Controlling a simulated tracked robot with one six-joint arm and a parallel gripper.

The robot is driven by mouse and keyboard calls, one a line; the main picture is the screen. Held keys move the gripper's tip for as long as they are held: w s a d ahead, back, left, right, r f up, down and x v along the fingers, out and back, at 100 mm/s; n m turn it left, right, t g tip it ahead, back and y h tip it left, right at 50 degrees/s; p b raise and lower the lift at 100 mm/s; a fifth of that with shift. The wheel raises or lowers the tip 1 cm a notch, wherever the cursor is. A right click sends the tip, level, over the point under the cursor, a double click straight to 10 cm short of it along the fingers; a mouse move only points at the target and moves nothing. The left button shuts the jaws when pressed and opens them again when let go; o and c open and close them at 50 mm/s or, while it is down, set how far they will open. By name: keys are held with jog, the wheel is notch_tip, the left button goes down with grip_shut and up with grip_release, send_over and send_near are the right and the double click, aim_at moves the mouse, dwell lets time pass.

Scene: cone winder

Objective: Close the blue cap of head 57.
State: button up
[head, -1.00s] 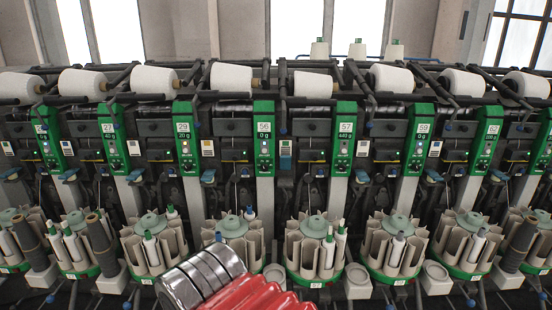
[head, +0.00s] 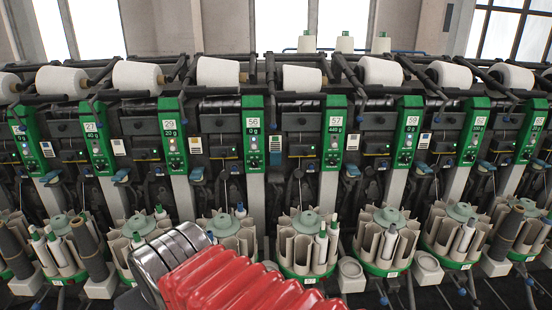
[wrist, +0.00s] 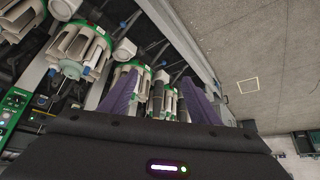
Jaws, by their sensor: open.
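Head 57 carries a green panel (head: 335,133) reading 57 and 440 g, right of centre in the head view. A round bobbin magazine (head: 300,262) with white tubes stands below it on a green base. A small light-blue part (head: 353,171) shows beside the post under the panel. I cannot tell whether it is the cap, or whether the cap is open. My gripper (wrist: 160,88) shows in the wrist view, its two purple fingers spread and nothing seen between them. It is out of sight in the head view, so its distance from head 57 is unclear.
Heads 56 (head: 254,130) and 59 (head: 408,132) flank it closely. White cones (head: 302,77) lie along the top behind dark arms. In the wrist view, magazines (wrist: 80,48) crowd the left and bare floor (wrist: 250,50) lies right.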

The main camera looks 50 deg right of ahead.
jog(key=w+d+r+m+t+h, duration=0.2)
jog(key=w+d+m+t, duration=0.1)
jog(key=w+d, duration=0.9)
jog(key=m+t+h, duration=0.2)
jog(key=m+h, duration=0.4)
jog(key=h, duration=0.5)
send_near(275, 156)
jog(key=v, duration=0.5)
jog(key=shift+s+f, duration=0.1)
jog(key=shift+s, duration=0.15)
jog(key=shift+x, duration=6.85)
jog(key=shift+w, duration=0.1)
jog(key=shift+c, duration=0.4)
